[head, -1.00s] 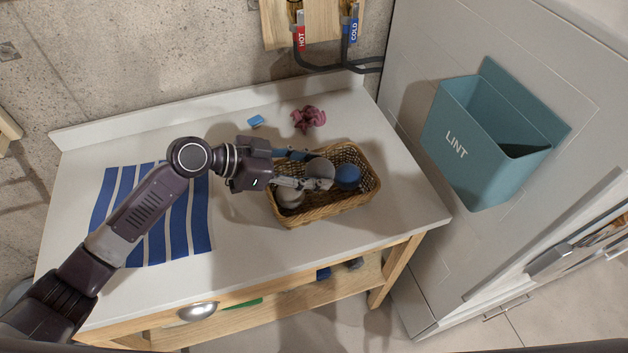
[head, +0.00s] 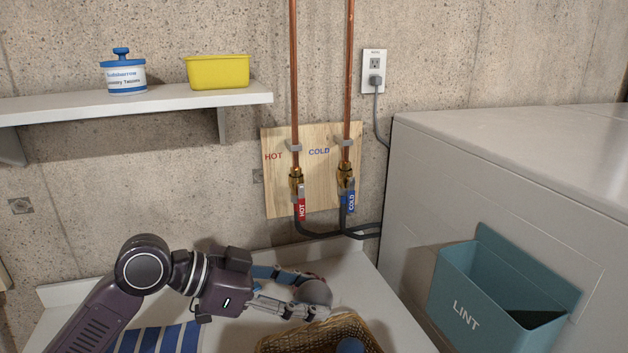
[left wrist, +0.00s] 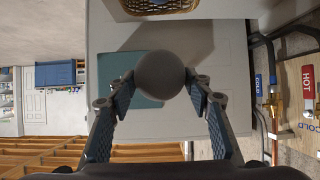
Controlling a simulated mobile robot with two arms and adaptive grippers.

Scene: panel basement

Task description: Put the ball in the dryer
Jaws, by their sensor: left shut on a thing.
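A grey ball (head: 318,291) is held between the fingers of my left gripper (head: 311,294), above the worktop and just over the back of the wicker basket. In the left wrist view the ball (left wrist: 160,74) sits between both fingertips. My right gripper is in neither view. A large white machine (head: 420,170), perhaps the dryer, stands at the right; no door or opening of it shows now.
A teal LINT bin (head: 468,312) hangs on the machine's side. Hot and cold valves (head: 297,180) and pipes are on the wall. A shelf (head: 150,102) bears a jar and a yellow tub.

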